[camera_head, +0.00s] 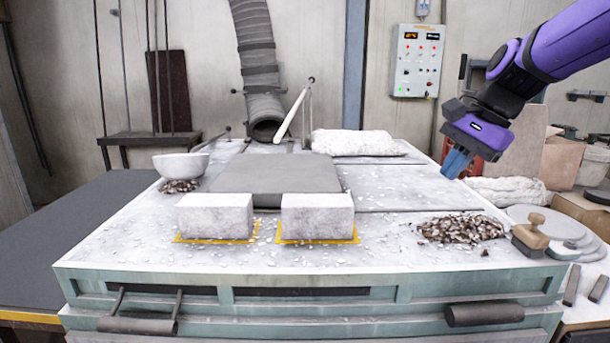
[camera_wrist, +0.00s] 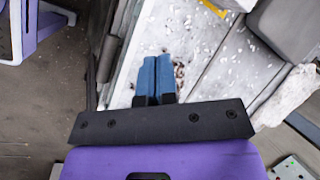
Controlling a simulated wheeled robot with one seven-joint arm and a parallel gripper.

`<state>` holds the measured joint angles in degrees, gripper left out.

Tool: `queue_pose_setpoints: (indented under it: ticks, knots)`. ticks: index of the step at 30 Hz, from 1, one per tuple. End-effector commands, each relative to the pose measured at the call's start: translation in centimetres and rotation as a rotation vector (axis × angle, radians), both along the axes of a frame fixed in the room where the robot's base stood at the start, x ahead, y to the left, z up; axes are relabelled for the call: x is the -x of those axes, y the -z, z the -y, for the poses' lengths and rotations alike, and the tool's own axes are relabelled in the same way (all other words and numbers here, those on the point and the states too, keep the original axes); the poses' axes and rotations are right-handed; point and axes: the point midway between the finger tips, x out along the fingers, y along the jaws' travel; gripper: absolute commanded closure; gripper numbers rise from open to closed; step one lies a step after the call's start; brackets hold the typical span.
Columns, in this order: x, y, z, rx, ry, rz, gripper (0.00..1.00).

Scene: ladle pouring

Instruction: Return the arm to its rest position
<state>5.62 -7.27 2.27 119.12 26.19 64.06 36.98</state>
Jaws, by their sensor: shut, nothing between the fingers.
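My arm comes in from the upper right in the head view, purple and black. My gripper (camera_head: 457,163) hangs above the right rear part of the white-topped bench (camera_head: 330,256), pointing down and a little left. In the wrist view, the two blue fingers of my gripper (camera_wrist: 155,62) lie side by side, shut and empty. A ladle-like white handle (camera_head: 294,114) leans at the back of the bench, apart from my gripper.
Two pale blocks (camera_head: 215,216) (camera_head: 318,217) stand on yellow-marked squares before a grey slab (camera_head: 275,176). A white bowl (camera_head: 181,165) is at the left. Brown chips (camera_head: 461,229) and a wooden-handled tool (camera_head: 533,237) lie at the right. A control box (camera_head: 415,61) hangs behind.

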Motion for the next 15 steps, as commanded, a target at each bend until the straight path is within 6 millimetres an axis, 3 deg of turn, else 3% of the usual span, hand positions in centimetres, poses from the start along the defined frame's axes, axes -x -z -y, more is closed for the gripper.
queue_pose_setpoints:
  ticks: [3,15]
  knots:
    - [3.9,-0.6,0.4,0.093,-0.117,0.096,1.00]
    - [15.4,0.5,3.0,0.428,-0.530,0.364,1.00]
